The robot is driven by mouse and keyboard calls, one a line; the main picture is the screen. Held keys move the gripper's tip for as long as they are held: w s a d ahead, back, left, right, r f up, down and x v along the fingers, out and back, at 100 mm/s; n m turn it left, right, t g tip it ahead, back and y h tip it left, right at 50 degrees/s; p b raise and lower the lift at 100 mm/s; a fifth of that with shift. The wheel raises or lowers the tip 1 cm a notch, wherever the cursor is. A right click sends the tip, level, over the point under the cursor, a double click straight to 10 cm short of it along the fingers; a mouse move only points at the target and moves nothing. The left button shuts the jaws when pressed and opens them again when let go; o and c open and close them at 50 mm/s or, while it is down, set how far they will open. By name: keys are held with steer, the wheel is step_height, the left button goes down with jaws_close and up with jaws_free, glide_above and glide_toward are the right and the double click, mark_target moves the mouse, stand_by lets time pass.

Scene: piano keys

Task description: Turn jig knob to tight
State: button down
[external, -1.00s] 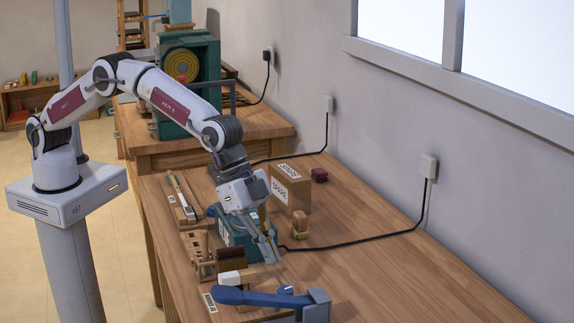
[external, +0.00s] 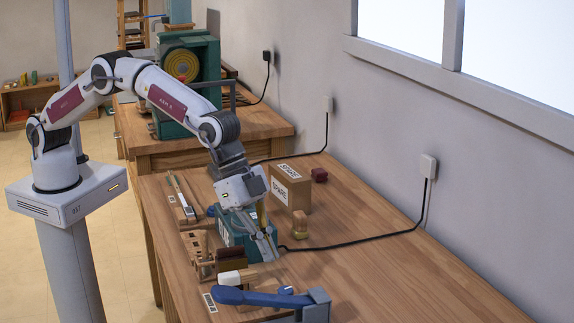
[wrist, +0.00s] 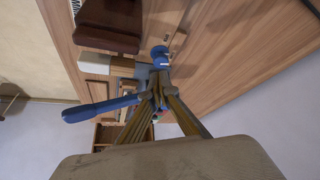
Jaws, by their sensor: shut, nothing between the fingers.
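A small blue knob (external: 286,290) with a pale collar sits by the blue jig at the front of the bench. In the wrist view the round blue knob (wrist: 160,52) shows just beyond my fingertips. The jig has a long blue lever (external: 250,298) and a blue-grey end block (external: 318,305); the lever (wrist: 98,108) also shows in the wrist view. My gripper (external: 272,258) is shut and empty, pointing down, above and behind the knob and apart from it in the external view. The knob's marks cannot be read.
A wooden piece with a white end (external: 230,278) lies beside the lever. A SPARE carton (external: 291,188) stands farther back. The bench's right side is mostly clear.

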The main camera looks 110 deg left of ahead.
steer(key=shift+f, duration=3.4)
steer(key=shift+w, duration=0.45)
steer(key=shift+a+f, duration=0.1)
steer(key=shift+a, duration=0.15)
steer(key=shift+s, duration=0.35)
step_height(320, 180, up, 6)
stand_by(0.9)
